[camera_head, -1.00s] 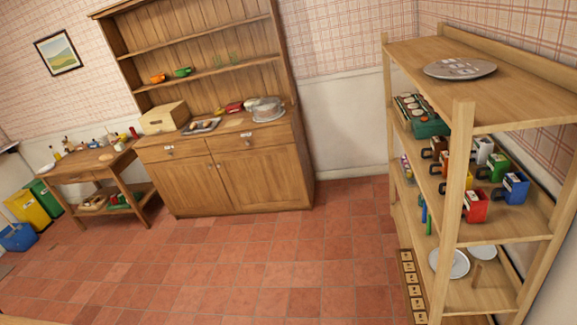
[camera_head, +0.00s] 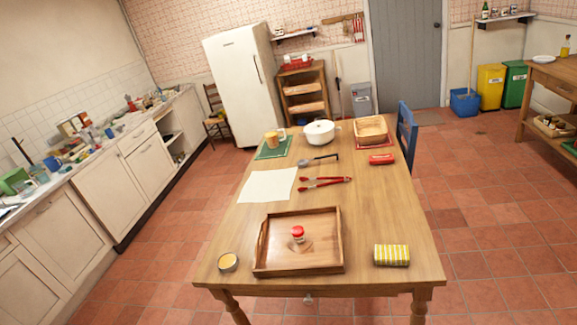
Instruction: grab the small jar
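A small jar (camera_head: 298,234) with a red lid stands upright in a wooden tray (camera_head: 262,248) near the front end of the wooden table (camera_head: 352,278). The jar looks clear or pale below its lid. My gripper is not in view.
On the table, a yellow-topped round tin (camera_head: 228,262) is left of the tray and a yellow striped bundle (camera_head: 391,255) is right. Red tongs (camera_head: 325,182), white paper (camera_head: 267,186), a white pot (camera_head: 319,133) and a basket (camera_head: 371,129) lie behind. Open floor (camera_head: 490,220) lies right.

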